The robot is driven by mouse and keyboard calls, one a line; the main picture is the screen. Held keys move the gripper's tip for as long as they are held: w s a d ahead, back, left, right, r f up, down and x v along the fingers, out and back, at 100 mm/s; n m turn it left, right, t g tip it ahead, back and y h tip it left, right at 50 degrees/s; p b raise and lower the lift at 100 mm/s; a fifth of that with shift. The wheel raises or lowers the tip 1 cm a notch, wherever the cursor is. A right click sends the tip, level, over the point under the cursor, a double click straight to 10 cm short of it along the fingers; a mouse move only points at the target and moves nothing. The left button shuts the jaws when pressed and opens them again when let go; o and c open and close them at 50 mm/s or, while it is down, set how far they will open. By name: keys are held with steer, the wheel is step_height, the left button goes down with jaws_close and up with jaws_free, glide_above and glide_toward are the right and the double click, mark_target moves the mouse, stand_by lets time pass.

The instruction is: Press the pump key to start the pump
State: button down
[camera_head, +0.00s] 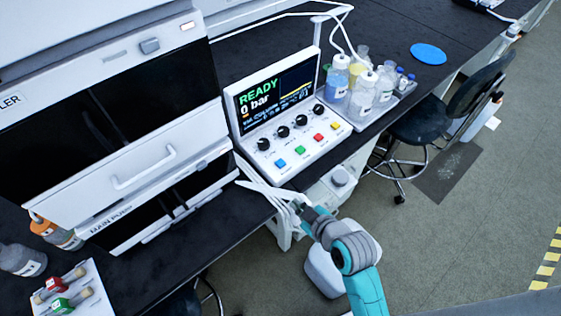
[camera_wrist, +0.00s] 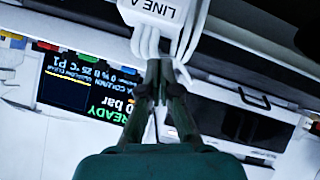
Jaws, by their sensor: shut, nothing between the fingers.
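The control panel (camera_head: 290,118) stands on the black bench, and its screen (camera_head: 275,95) reads READY and 0 bar. Along its front edge sit a blue key (camera_head: 281,163), a green key (camera_head: 300,150), a red key (camera_head: 318,138) and a yellow key (camera_head: 334,125). Their labels are too small to read, so I cannot tell which is the pump key. My gripper (camera_head: 303,209) is in front of and below the panel, apart from the keys. In the wrist view my gripper (camera_wrist: 160,68) is shut and empty, close to white tubes; contact is unclear. The panel appears upside down there.
White tubes (camera_head: 262,189) stick out past the bench edge beside my gripper; their label (camera_wrist: 165,10) reads LINE A. A bottle tray (camera_head: 357,121) stands right of the panel. The white module with a handle (camera_head: 143,168) stands left. A stool (camera_head: 420,122) is at the right.

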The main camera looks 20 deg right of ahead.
steer(key=w+r+n+g+y, duration=0.1)
steer(key=w+r+n, duration=0.4)
steer(key=w, duration=0.5)
step_height(320, 180, up, 9)
steer(key=n+g+y, duration=0.2)
steer(key=n, duration=0.1)
glide_above(282, 164)
steer(key=shift+w+f, duration=0.1)
steer(key=shift+f, duration=0.1)
steer(key=shift+f, duration=0.1)
steer(key=shift+f, duration=4.3)
steer(key=shift+f, duration=0.2)
steer(key=shift+f, duration=0.25)
